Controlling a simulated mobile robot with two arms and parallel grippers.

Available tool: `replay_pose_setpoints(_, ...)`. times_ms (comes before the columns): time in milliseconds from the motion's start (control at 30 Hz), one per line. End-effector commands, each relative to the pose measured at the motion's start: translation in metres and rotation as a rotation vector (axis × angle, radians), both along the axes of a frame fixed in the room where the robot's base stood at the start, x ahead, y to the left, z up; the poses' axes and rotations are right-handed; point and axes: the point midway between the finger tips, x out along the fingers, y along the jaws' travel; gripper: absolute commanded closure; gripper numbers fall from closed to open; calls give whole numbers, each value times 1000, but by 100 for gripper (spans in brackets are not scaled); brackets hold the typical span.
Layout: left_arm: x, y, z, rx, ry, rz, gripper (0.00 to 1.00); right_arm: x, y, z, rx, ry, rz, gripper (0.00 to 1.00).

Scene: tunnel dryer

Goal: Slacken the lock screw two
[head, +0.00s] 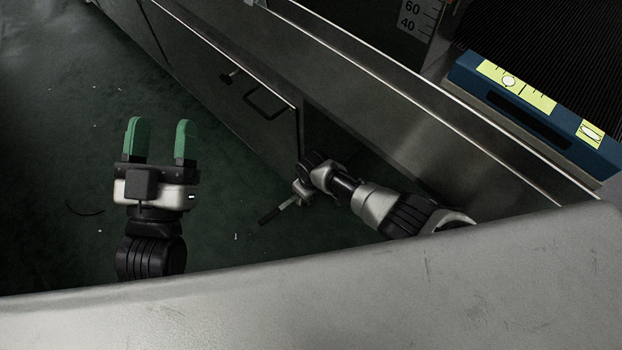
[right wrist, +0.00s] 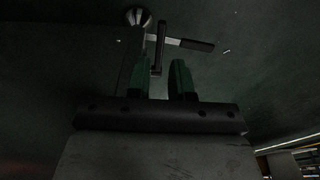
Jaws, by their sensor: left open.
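A screw with a pale lever and black grip (head: 270,215) stands out beside the lower edge of the machine in the head view; I take it for the lock screw, but no number shows. In the right wrist view its black grip (right wrist: 195,44) points right, and a dark upright bar (right wrist: 160,42) hangs beside a round metal knob. My right gripper (right wrist: 163,80) has its green fingers apart, with the bar's lower end close to the gap between them. Contact cannot be told. My left gripper (head: 154,140) is open and empty over the floor, well left of the screw.
A steel machine panel with a black bar handle (head: 266,103) runs diagonally behind the screw. A large grey surface (head: 330,300) fills the bottom. The dark green floor (head: 70,130) at left is mostly clear.

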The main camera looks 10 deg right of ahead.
Motion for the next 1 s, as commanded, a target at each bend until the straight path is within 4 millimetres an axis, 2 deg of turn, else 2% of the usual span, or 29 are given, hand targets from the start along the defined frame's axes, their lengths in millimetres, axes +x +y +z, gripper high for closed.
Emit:
replay_pose_setpoints(200, 9, 3, -26, 67, 241, 15, 40, -1, -1, 12, 0, 0, 0, 79)
replay_pose_setpoints(467, 8, 10, -63, 141, 528, 31, 40, -2, -2, 23, -1, 1, 0, 79)
replay_pose_setpoints(767, -10, 22, -103, 222, 859, 51, 40, -4, -3, 37, -1, 1, 1, 79)
replay_pose_setpoints(1000, -37, 35, -130, 281, 1125, 67, 40, -5, -3, 47, -1, 1, 1, 79)
